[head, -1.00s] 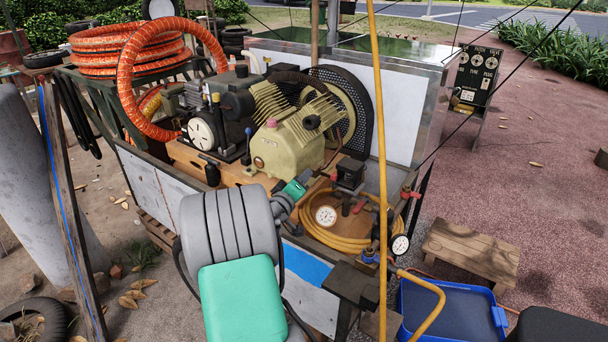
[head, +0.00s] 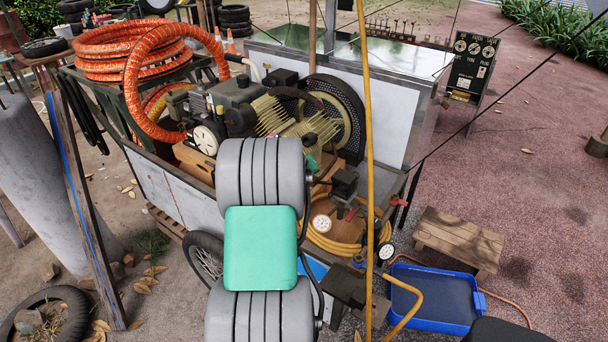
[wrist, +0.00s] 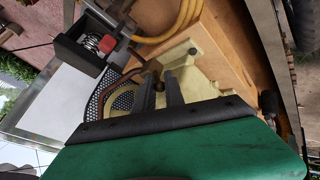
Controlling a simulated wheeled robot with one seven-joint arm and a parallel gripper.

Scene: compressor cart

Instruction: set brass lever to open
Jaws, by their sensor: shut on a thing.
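In the wrist view, my gripper (wrist: 159,80) shows as two dark fingers in front of the cream compressor body. They are shut on a small brownish piece (wrist: 156,84), which appears to be the brass lever. The fingers hide most of it, so its angle cannot be told. In the head view, my grey and green arm covers the lever and fingers. Only a bit of green shows beside the cream compressor (head: 312,128), at the middle of the cart.
A pressure gauge (head: 321,223), a black regulator (head: 344,181) and a coiled yellow hose (head: 331,246) lie just right of my arm. A yellow upright pole (head: 369,130) stands close by. A wooden stool (head: 460,240) and blue tray (head: 436,300) are at right.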

